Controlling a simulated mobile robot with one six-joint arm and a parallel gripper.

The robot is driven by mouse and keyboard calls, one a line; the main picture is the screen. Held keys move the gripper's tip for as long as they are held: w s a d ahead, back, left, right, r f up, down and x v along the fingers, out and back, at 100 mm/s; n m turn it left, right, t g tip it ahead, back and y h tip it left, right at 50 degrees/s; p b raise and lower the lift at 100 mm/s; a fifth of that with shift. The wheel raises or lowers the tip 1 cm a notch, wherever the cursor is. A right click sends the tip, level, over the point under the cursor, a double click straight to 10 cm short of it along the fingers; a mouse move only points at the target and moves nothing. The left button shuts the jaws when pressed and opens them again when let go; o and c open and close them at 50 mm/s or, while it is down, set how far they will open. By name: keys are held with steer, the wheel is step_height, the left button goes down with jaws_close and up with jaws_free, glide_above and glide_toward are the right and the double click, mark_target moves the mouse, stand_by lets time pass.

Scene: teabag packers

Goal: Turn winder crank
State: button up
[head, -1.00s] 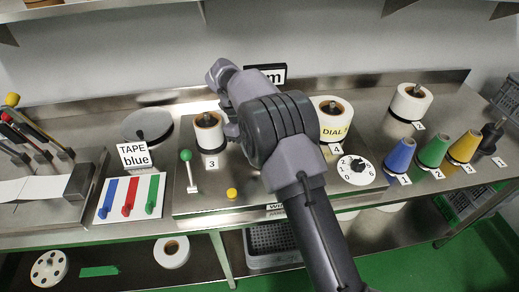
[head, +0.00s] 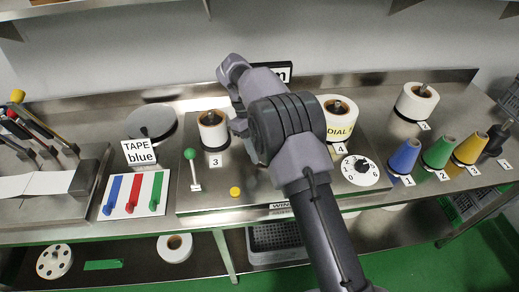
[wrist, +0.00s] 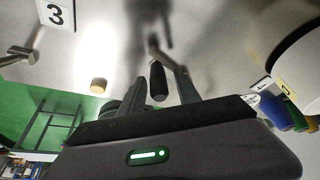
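The winder crank (wrist: 166,52) shows in the wrist view as a metal arm with a black handle (wrist: 158,82). The handle is between the two fingers of my gripper (wrist: 157,88). The fingers are apart, with visible gaps on both sides of the handle, so my gripper looks open around it. In the head view my arm hides the crank and my gripper's fingertips. The winder's plate (head: 245,178) lies on the bench under my arm.
On the winder plate are a green-knobbed lever (head: 190,155), a yellow button (head: 235,192), spool 3 (head: 212,139), spool 4 (head: 340,107) and a numbered dial (head: 360,171). Coloured cones, including a green one (head: 437,153), stand at the right. Tape levers (head: 30,122) stand at the left.

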steer(key=p+v, duration=1.2)
steer(key=p, duration=0.1)
steer(key=shift+r, duration=0.2)
steer(key=shift+s+f, duration=0.15)
steer(key=shift+f, duration=0.05)
stand_by(0.3)
